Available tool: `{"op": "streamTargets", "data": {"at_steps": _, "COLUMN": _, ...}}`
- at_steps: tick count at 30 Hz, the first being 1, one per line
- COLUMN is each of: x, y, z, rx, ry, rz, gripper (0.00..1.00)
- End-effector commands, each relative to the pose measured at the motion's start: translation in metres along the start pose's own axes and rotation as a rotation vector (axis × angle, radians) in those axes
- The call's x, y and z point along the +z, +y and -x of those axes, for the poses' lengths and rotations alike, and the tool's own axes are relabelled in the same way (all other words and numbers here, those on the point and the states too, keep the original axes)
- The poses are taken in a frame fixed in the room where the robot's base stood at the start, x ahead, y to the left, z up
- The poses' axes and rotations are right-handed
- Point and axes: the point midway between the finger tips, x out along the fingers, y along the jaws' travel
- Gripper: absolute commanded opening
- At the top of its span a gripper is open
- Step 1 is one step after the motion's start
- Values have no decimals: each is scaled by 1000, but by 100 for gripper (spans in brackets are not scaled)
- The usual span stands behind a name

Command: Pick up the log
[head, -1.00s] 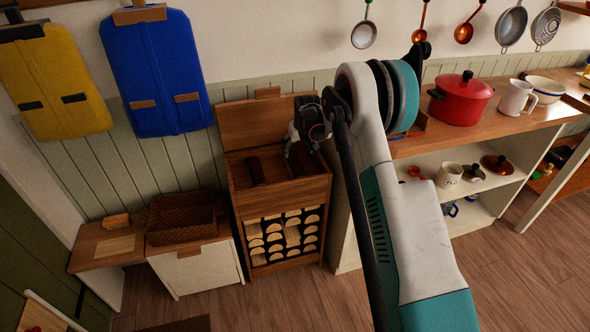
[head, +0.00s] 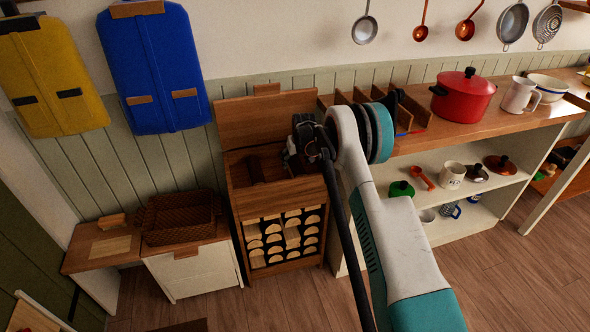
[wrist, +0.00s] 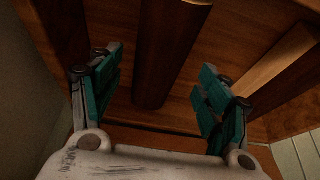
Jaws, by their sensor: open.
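A dark brown, elongated log (wrist: 163,55) lies in the open upper bin of a wooden cabinet (head: 272,120). In the wrist view it runs from the top edge down between my two teal fingers. My gripper (wrist: 161,62) is open, with a finger on each side of the log and visible gaps on both sides. I cannot tell how far above the log the fingertips are. In the head view my gripper (head: 295,165) is over the right part of the bin, and my arm hides part of it.
The bin's wooden walls are close around my gripper. Cut log ends (head: 285,238) fill the rack below. A shelf counter (head: 450,145) with a red pot (head: 463,97) stands right. A wicker basket (head: 182,218) sits on a white cabinet left.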

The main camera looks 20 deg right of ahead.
Motion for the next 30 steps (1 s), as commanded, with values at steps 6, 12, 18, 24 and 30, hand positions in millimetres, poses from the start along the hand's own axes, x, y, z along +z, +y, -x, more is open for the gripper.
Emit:
{"op": "streamTargets", "data": {"at_steps": 6, "x": 0, "y": 2, "z": -33, "rx": 0, "ry": 0, "rz": 0, "gripper": 70}}
{"op": "streamTargets", "data": {"at_steps": 12, "x": -1, "y": 2, "z": -34, "rx": 0, "ry": 0, "rz": 0, "gripper": 70}}
{"op": "streamTargets", "data": {"at_steps": 18, "x": -1, "y": 2, "z": -34, "rx": 0, "ry": 0, "rz": 0, "gripper": 38}}
{"op": "streamTargets", "data": {"at_steps": 24, "x": -1, "y": 2, "z": -33, "rx": 0, "ry": 1, "rz": 0, "gripper": 12}}
{"op": "streamTargets", "data": {"at_steps": 30, "x": -2, "y": 2, "z": -33, "rx": 0, "ry": 1, "rz": 0, "gripper": 12}}
